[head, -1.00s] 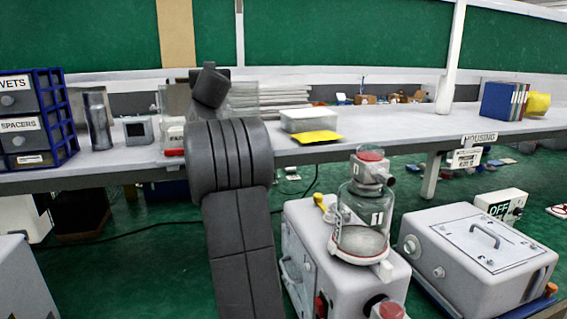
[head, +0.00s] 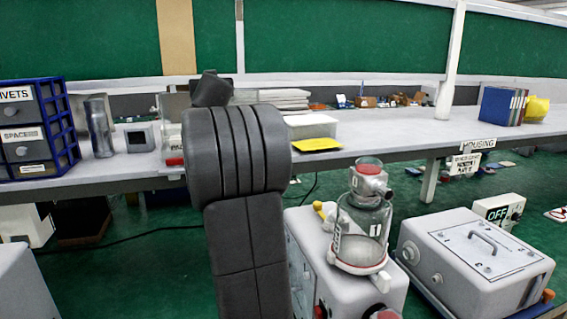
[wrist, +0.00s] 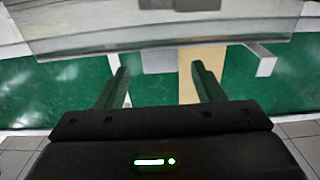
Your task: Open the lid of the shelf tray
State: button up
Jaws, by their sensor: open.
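A pale, translucent tray (head: 311,126) sits on the shelf just right of my arm; its left end is partly covered by the arm. A second clear-sided box (head: 172,106) stands left of the arm, mostly hidden behind it. I cannot tell which one is the shelf tray. In the wrist view my gripper (wrist: 158,82) is open, its two dark fingers apart with nothing between them. A see-through panel (wrist: 90,35) spans the top of that view, beyond the fingertips; I cannot tell if they touch it.
A yellow piece (head: 317,144) lies at the shelf's front edge (head: 400,150). Blue drawers (head: 35,130), a metal cylinder (head: 99,125) and a small grey box (head: 139,137) stand on the left. A canister pump (head: 362,228) and a grey housing (head: 475,262) stand below, front right.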

jog(key=b+v, duration=0.2)
jog(key=v, duration=0.4)
jog(key=shift+s, duration=0.25)
jog(key=shift+r, duration=0.15)
